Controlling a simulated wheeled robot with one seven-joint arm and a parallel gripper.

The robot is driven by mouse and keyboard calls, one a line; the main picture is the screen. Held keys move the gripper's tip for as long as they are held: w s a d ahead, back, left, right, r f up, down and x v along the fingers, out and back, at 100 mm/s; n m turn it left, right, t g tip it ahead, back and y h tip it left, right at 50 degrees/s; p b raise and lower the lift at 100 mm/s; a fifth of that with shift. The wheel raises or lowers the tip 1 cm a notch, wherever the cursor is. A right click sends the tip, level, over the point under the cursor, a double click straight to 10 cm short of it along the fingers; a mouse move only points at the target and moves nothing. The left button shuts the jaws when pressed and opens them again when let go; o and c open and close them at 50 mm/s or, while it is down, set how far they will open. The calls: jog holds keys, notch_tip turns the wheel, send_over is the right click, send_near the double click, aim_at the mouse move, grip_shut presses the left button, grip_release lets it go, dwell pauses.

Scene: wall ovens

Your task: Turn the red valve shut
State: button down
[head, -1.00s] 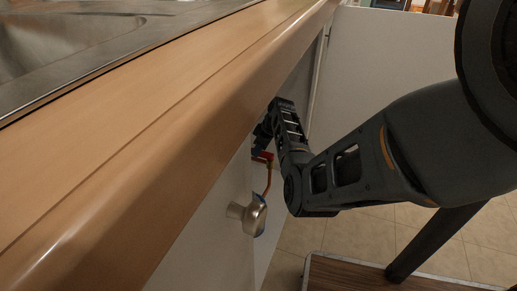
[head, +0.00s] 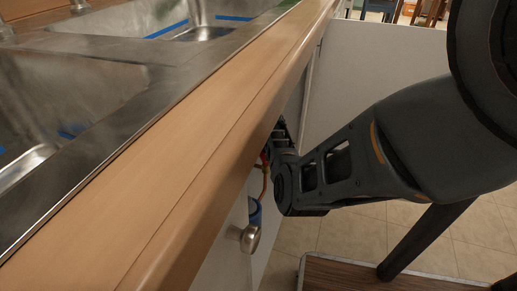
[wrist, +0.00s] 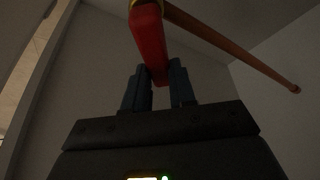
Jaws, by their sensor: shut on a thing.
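The red valve handle (wrist: 150,45) shows in the wrist view, with its lower end between the two blue-grey fingers of my gripper (wrist: 160,78). My gripper is shut on the handle. In the head view only a small patch of the red valve (head: 265,156) shows below the counter edge, beside my gripper (head: 277,138). The counter hides much of my gripper and the valve there. A copper pipe (wrist: 232,47) runs from the valve to the right in the wrist view.
The wooden counter edge (head: 215,150) overhangs the cabinet. A metal knob (head: 249,237) sticks out from a white door below it. A white panel (head: 360,65) stands behind my arm. A brown-topped step or stool (head: 345,275) is on the tiled floor.

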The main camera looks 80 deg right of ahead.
jog(key=shift+s+d+m+g+h, duration=0.1)
jog(key=shift+s+m+g, duration=0.45)
jog(key=shift+m, duration=0.8)
jog(key=shift+s+d+m+g+h, duration=0.1)
jog(key=shift+s+m+g, duration=0.4)
jog(key=shift+m, duration=0.8)
jog(key=shift+s+d+m+g+h, duration=0.1)
jog(key=shift+s+m+g, duration=0.45)
jog(key=shift+m, duration=0.8)
jog(key=shift+s, duration=0.1)
jog(key=c, duration=0.9)
grip_release()
jog(key=p+v, duration=0.4)
jog(key=v, duration=0.3)
jog(key=shift+a+r, duration=0.15)
jog(key=shift+r, duration=0.2)
jog(key=shift+s, duration=0.1)
